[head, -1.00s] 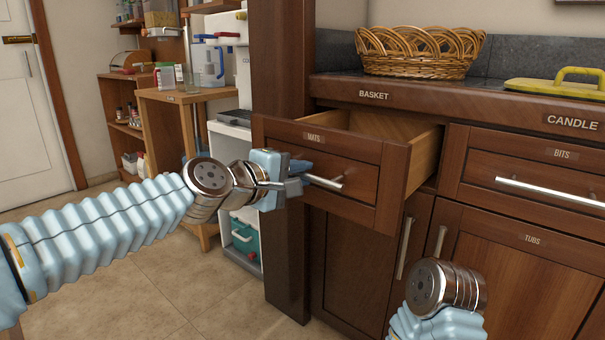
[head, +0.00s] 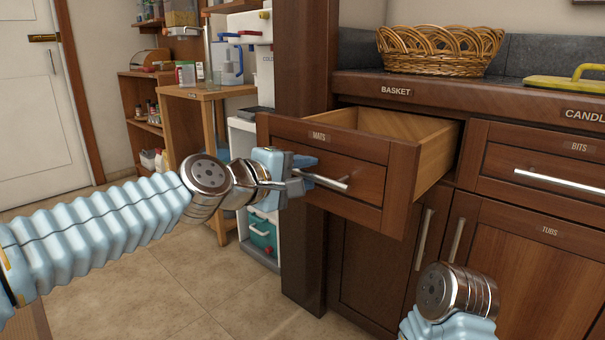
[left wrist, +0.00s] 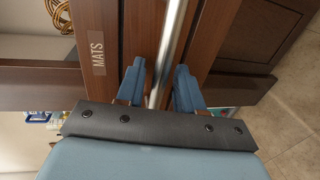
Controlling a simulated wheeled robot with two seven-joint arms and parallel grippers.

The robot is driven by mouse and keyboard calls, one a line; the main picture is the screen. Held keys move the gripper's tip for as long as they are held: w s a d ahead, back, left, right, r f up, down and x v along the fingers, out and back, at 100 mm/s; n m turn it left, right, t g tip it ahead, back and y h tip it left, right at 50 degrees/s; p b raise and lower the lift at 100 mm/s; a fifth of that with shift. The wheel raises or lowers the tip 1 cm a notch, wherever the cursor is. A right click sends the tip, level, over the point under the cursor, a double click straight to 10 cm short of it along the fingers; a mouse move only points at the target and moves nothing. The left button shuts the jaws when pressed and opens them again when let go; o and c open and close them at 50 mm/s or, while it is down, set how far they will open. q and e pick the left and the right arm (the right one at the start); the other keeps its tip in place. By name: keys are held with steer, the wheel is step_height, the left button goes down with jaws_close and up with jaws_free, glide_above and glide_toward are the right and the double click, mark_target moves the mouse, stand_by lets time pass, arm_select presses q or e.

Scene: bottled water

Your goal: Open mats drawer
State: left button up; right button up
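The mats drawer (head: 330,160) is a dark wood drawer labelled MATS. It stands well out of the cabinet, and its light inner side wall (head: 436,160) shows. Its metal bar handle (head: 328,182) also shows in the left wrist view (left wrist: 172,40). My left gripper (head: 302,178) is at the left part of the handle.
A wicker basket (head: 440,50) and a yellow-handled item (head: 570,82) stand on the counter above. The bits drawer (head: 545,165) is shut at the right, with cupboard doors below. A wooden post (head: 302,250) stands left of the cabinet. The tiled floor (head: 150,270) is clear at left.

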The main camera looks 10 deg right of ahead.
arm_select(q)
steer(key=b+v, duration=0.2)
steer(key=v, duration=1.1)
steer(key=shift+s+a, duration=0.2)
steer(key=shift+a, duration=0.15)
steer(key=shift+r, duration=0.1)
